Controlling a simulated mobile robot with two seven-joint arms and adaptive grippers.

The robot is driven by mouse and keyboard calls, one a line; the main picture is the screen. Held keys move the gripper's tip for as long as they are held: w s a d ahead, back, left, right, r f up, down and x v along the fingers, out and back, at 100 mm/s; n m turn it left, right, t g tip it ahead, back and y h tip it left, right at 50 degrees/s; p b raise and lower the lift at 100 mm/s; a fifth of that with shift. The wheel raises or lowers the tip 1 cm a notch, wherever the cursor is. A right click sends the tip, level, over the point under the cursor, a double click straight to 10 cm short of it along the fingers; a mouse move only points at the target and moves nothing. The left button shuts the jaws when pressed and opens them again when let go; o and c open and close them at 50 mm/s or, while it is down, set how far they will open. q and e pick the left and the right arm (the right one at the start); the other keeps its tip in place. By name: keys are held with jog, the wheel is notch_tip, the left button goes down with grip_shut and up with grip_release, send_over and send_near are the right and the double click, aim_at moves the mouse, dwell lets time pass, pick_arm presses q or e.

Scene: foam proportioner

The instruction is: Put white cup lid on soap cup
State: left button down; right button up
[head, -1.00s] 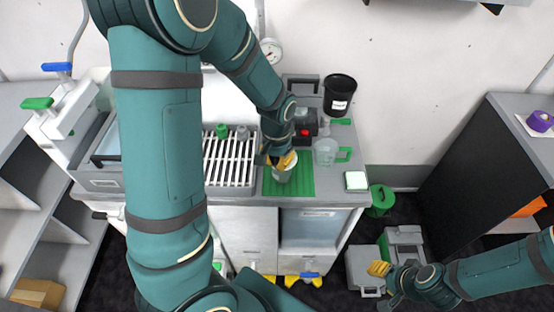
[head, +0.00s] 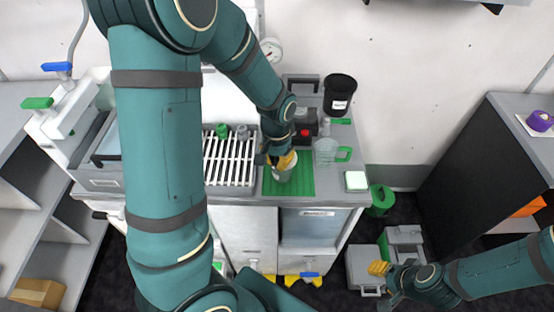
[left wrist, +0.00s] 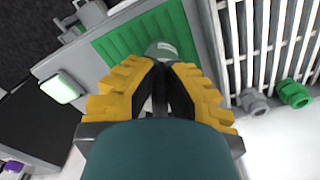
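The soap cup (head: 283,174), small and greyish, stands on the green ribbed mat (head: 304,184) on the counter. In the left wrist view the cup (left wrist: 163,47) shows just beyond the yellow fingertips. My left gripper (head: 284,160) points down at the cup's top; in the left wrist view its fingertips (left wrist: 160,68) are close together, and what lies between them is hidden. I cannot make out the white lid now. My right gripper (head: 379,268) is low at the right, away from the counter, its yellow fingers too small to judge.
A clear jug (head: 326,152) with a green handle and a black bucket (head: 339,94) stand right of and behind the mat. A white-slatted drain rack (head: 228,160) is left of it. A green-edged white pad (head: 356,181) lies at the counter's right end.

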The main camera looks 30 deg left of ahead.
pick_arm(q)
jog(key=shift+f+b, duration=0.4)
jog(key=shift+f, duration=0.15)
jog(key=c, duration=1.4)
grip_release()
jog(key=shift+r, duration=0.2)
notch_tip(320, 180, up, 3)
jog(key=p, duration=0.2)
jog(key=shift+p, duration=0.4)
jog(key=shift+r+p, duration=3.05)
jog(key=shift+r, duration=0.8)
jog(key=shift+f, duration=0.1)
